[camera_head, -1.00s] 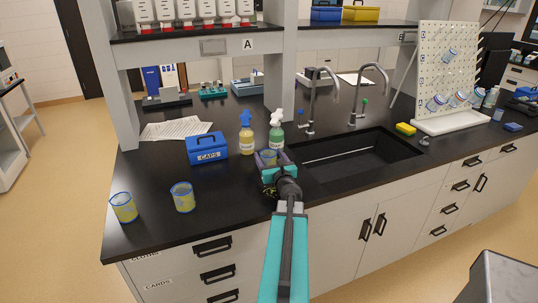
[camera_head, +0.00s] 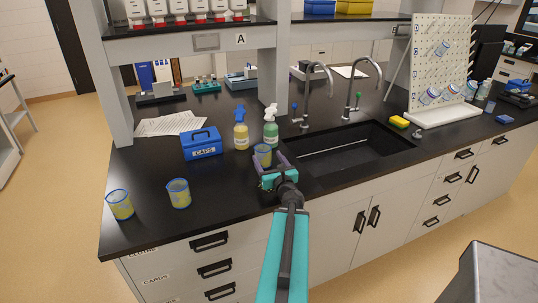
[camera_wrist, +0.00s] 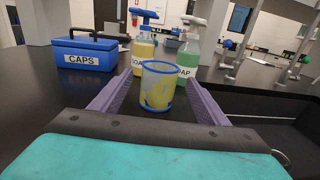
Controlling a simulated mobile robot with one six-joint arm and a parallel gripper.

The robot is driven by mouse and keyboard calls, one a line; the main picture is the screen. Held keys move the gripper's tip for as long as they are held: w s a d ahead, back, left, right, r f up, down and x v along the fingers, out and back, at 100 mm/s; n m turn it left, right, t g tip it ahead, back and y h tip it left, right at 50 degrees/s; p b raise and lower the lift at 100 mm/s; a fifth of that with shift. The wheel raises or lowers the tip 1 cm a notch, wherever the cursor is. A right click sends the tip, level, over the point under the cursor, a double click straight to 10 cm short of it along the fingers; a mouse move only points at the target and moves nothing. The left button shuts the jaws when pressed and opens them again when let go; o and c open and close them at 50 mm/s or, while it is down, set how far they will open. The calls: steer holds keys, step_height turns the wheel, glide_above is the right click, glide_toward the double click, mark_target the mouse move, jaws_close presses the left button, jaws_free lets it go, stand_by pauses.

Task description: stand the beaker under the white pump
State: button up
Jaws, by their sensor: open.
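A clear beaker (camera_head: 263,155) with a blue rim and yellowish lower part stands upright on the black counter. It also shows in the wrist view (camera_wrist: 157,88), between the two purple fingers of my gripper (camera_head: 268,166). The fingers are open, with a gap on each side of the beaker. Just behind the beaker are two soap bottles. The right one is green with a white pump (camera_head: 271,109); in the wrist view its bottle (camera_wrist: 190,57) is behind and right of the beaker. The left one is yellow with a blue pump (camera_head: 240,114). The beaker partly hides both labels in the wrist view.
A blue CAPS box (camera_head: 202,144) stands left of the bottles. Two more beakers stand at the front left, the nearer to me (camera_head: 178,194) and one further left (camera_head: 120,205). A dark sink (camera_head: 345,150) with two taps lies right. The counter's front edge is close below my gripper.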

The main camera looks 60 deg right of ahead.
steer(key=shift+p+v, duration=0.95)
steer(key=shift+p, duration=1.5)
steer(key=shift+s, duration=0.1)
